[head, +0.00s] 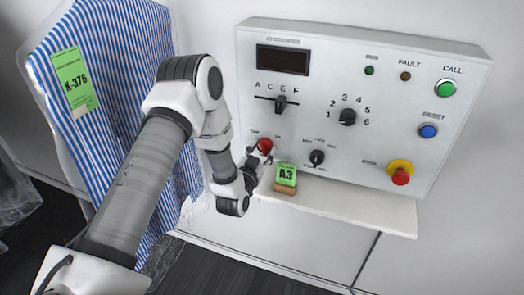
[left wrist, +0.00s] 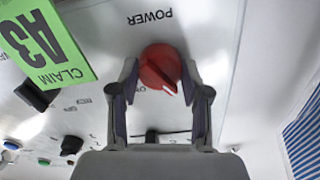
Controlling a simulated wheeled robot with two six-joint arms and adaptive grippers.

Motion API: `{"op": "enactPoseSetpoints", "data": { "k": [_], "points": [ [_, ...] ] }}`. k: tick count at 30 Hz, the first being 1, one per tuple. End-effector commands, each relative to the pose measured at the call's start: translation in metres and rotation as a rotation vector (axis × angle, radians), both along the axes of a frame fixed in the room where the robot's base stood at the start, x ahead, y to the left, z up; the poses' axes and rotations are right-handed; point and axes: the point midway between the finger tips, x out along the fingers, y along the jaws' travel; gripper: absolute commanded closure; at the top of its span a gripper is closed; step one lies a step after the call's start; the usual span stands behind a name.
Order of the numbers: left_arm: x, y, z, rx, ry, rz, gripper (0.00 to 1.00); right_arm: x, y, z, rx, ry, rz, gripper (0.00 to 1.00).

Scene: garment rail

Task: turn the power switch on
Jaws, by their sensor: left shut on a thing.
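The power switch is a red round knob (head: 265,145) at the lower left of the grey control panel. In the left wrist view, which shows the panel upside down, the knob (left wrist: 160,66) sits under the word POWER, with a pale pointer line toward its lower right. My left gripper (head: 259,158) is at the knob. In the wrist view its two fingers (left wrist: 160,85) stand on either side of the knob and are shut on it. My right gripper is not in view.
A green A3 claim tag (head: 286,175) on a small brown block stands on the white shelf (head: 345,208) just right of my gripper. A black selector (head: 317,157) is beyond it. A blue-striped garment (head: 110,60) with a green K-376 tag hangs at left, behind my arm.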

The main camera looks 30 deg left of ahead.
Motion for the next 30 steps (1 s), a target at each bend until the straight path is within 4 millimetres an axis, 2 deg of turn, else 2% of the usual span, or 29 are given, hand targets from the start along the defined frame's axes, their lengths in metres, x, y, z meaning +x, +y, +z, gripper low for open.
{"op": "enactPoseSetpoints", "data": {
  "k": [30],
  "points": [
    [0.000,0.000,0.003,0.930,0.221,0.001,0.88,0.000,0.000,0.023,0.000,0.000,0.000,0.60]
  ]
}}
